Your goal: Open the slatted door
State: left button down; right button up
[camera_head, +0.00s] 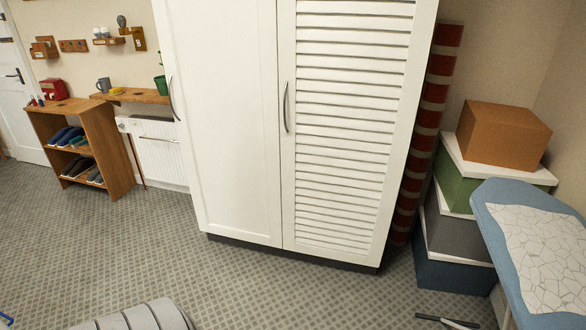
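The slatted door (352,125) is the right-hand door of a tall white cupboard (240,135) in the middle of the head view. It has horizontal white slats in a plain frame and looks shut, flush with the smooth door beside it. Its curved grey handle (285,107) stands upright near its left edge, by the seam between the doors. The cupboard's top is cut off by the picture edge. Neither of my grippers shows in this view.
An ironing board (490,215) and stacked boxes (458,235) stand right of the cupboard. A dark slim object (448,322) lies low at the bottom right. A grey ribbed object (140,315) is at the bottom edge. Carpet (290,285) before the cupboard is clear.

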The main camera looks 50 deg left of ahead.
aim_at(352, 72)
jog(key=u, duration=2.7)
jog(key=i, duration=3.65)
jog(key=z, duration=4.6)
